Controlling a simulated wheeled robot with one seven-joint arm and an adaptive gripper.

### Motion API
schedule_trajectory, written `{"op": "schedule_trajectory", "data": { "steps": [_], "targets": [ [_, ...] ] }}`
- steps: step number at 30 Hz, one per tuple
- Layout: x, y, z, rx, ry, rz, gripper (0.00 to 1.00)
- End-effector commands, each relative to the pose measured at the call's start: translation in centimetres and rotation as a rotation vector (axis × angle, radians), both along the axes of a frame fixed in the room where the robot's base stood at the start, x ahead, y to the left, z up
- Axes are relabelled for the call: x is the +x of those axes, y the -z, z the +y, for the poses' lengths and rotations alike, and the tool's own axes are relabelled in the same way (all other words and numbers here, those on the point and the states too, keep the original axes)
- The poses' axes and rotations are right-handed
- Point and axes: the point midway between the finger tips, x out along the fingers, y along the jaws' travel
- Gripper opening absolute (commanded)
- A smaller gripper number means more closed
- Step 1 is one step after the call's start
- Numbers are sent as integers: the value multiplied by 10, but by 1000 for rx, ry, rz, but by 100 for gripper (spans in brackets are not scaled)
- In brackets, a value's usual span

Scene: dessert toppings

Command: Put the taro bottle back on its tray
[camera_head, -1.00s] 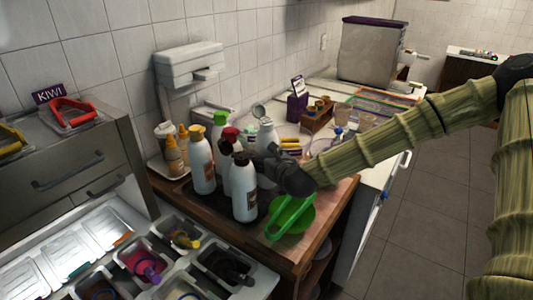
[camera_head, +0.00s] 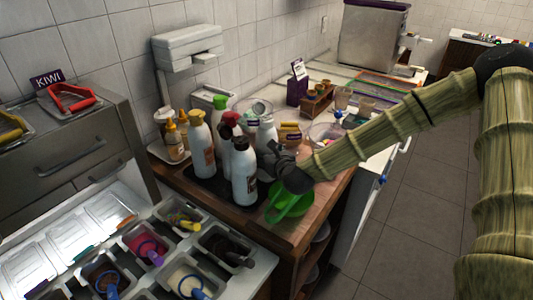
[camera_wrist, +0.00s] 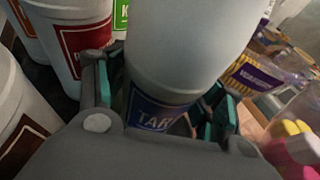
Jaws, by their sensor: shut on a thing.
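The taro bottle (camera_wrist: 155,110) is white with a dark blue label reading "TAR". In the wrist view it stands between the fingers of my gripper (camera_wrist: 165,105), which is shut on it. In the head view the taro bottle (camera_head: 266,135) is at the right rear of the bottle group, with my gripper (camera_head: 272,157) at its side. The dark tray (camera_head: 210,193) lies under the other bottles. The base of the taro bottle is hidden, so I cannot tell whether it touches the tray.
Several white bottles stand close by on the tray, including a front one (camera_head: 244,178) and a green-capped one (camera_head: 219,122). A clear bowl (camera_head: 325,132) and a wooden holder (camera_head: 318,103) stand behind.

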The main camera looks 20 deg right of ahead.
Motion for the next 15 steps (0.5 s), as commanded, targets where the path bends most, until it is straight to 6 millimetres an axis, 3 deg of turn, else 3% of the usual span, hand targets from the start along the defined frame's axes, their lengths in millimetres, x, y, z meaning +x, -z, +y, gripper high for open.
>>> {"op": "schedule_trajectory", "data": {
  "steps": [2,15],
  "targets": [
    [0,0,0,0,0,0,77],
    [-3,-1,-1,1,0,0,77]
  ]
}}
